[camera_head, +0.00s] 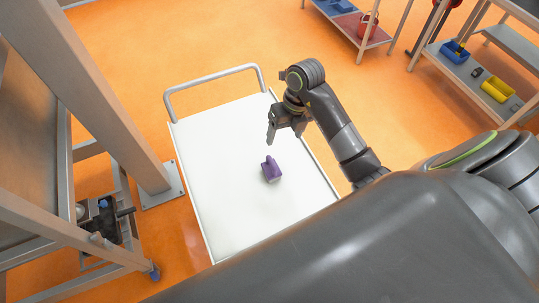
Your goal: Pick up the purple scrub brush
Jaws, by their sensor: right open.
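The purple scrub brush (271,171) lies on the white top of a cart (225,205), near its middle. It has a purple handle on top and a pale lower edge. My right gripper (270,140) is open and empty. In the picture it is just above the brush, with a gap between its fingers and the brush. My left gripper is not in view.
The cart has a metal push handle (212,88) at its far end, and the rest of its top is bare. Shelves with a blue bin (455,52) and yellow bin (497,90) stand at the upper right.

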